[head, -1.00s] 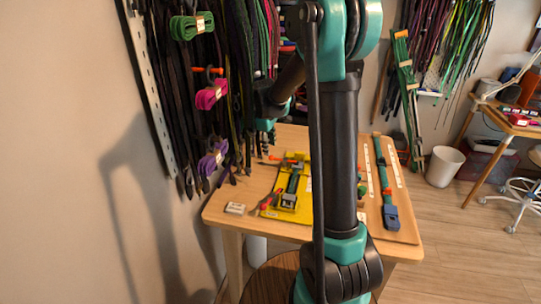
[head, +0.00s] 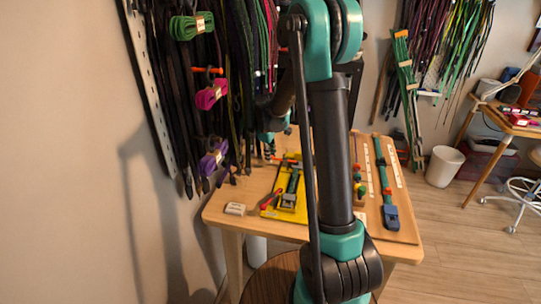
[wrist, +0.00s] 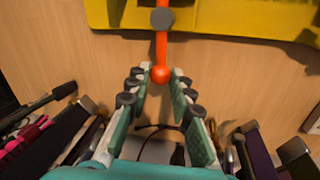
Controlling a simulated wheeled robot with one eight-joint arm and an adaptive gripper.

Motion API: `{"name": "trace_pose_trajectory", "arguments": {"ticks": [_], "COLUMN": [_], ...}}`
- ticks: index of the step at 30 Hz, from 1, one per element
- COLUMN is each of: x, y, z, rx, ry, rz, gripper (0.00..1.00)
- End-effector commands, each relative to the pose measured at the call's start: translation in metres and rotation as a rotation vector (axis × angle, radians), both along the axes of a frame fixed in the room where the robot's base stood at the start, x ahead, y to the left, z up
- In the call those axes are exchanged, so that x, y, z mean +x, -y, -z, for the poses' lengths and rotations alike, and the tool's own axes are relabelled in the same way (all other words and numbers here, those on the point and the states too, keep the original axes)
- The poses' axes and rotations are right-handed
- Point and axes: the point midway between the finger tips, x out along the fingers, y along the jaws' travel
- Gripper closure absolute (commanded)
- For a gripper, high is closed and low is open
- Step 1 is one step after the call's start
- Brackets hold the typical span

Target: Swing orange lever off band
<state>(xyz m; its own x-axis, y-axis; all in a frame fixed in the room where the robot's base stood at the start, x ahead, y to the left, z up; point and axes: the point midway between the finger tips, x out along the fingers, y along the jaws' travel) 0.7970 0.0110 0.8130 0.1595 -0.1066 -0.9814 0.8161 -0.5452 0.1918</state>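The orange lever (wrist: 161,48) sticks out from a dark round pivot on the yellow board (wrist: 210,14) and ends in an orange ball. In the head view the lever (head: 287,160) lies across the far end of the yellow board (head: 270,212). A dark strap-like piece (head: 292,184), perhaps the band, runs along the board; its contact with the lever is unclear. My gripper (wrist: 161,75) is open. Its fingertips are on either side of the ball in the wrist view, with small gaps; whether they are level with it in height I cannot tell.
A red-handled tool (head: 270,199) and a pale block (head: 235,209) lie near the board. A wooden board with a blue-ended strap (head: 391,216) is at right. Hanging cords and a purple bundle (head: 213,158) are close on the left. My arm hides the table's middle.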

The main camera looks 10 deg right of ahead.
Motion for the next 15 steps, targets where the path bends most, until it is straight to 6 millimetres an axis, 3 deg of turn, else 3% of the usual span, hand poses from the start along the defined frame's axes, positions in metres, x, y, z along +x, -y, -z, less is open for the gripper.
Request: {"name": "trace_pose_trajectory", "arguments": {"ticks": [3, 15], "x": [0.0000, -0.0006], "y": [0.0000, -0.0001], "z": [-0.0001, -0.0002], "rx": [0.000, 0.000], "ry": [0.000, 0.000], "rz": [0.000, -0.008], "gripper": [1.00, 1.00]}}
